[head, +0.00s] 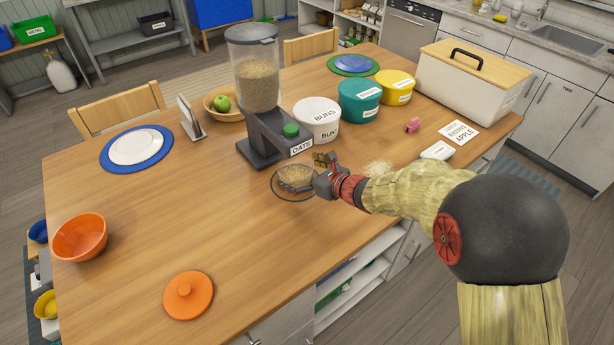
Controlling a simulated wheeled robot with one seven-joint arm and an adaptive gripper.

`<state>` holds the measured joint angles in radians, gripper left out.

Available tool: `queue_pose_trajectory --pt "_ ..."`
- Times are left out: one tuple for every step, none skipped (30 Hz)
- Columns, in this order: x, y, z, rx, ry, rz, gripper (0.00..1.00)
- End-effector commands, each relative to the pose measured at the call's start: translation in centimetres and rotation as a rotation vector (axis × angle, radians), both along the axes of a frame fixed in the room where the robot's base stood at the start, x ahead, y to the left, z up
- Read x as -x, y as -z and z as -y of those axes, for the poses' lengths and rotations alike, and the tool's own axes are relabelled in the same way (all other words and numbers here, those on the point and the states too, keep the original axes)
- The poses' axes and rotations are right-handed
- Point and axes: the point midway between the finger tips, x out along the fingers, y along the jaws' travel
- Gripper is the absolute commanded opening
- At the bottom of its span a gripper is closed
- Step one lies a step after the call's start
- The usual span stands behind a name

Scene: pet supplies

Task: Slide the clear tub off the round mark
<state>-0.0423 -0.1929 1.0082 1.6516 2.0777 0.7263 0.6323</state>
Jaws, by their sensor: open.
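The clear tub (294,174) sits in front of the oats dispenser, with tan grains in it. A thin dark ring, the round mark (274,191), shows around the tub on the table. The tub appears to stand within this ring. My gripper (312,184) is open and low at the tub's right side, close to its wall. I cannot tell whether the fingers touch the tub. The gripper and wrist hide part of the right side of the ring.
The oats dispenser (262,110) stands just behind the tub. White (317,122), teal (359,102) and yellow (397,88) tubs stand behind my arm. Loose grains (378,168) lie beyond my wrist. An orange bowl (80,237) and orange lid (188,297) lie left and front; between is clear.

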Motion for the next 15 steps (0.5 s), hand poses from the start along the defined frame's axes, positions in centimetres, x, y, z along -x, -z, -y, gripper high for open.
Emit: queue_pose_trajectory --pt "-0.37 0.39 -0.38 0.0 -0.001 -0.001 1.0" --pt "-0.58 0.45 -0.51 0.0 0.0 0.0 1.0" --pt "-0.78 0.52 -0.67 0.0 0.0 0.0 1.0" --pt "-0.89 0.58 -0.77 -0.001 0.0 -0.001 1.0" --pt "-0.99 0.62 -0.86 0.0 0.001 0.0 1.0" --pt "-1.09 0.65 -0.95 -0.001 0.0 -0.001 1.0" --pt "-1.15 0.66 -1.0 -0.001 0.0 -0.001 1.0" --pt "-1.18 0.66 -1.03 -0.001 0.0 -0.001 1.0" --pt "-1.21 0.65 -1.05 0.0 0.001 0.0 1.0" --pt "-1.22 0.65 -1.06 0.0 0.001 0.0 1.0" --pt "-1.21 0.64 -1.05 0.0 0.001 0.0 1.0" --pt "-1.21 0.63 -1.04 0.0 0.001 0.0 1.0" --pt "-1.21 0.63 -1.04 0.0 0.001 0.0 1.0" --pt "-1.21 0.63 -1.04 0.0 0.001 0.0 1.0" --pt "-1.21 0.63 -1.04 0.0 0.001 0.0 1.0"
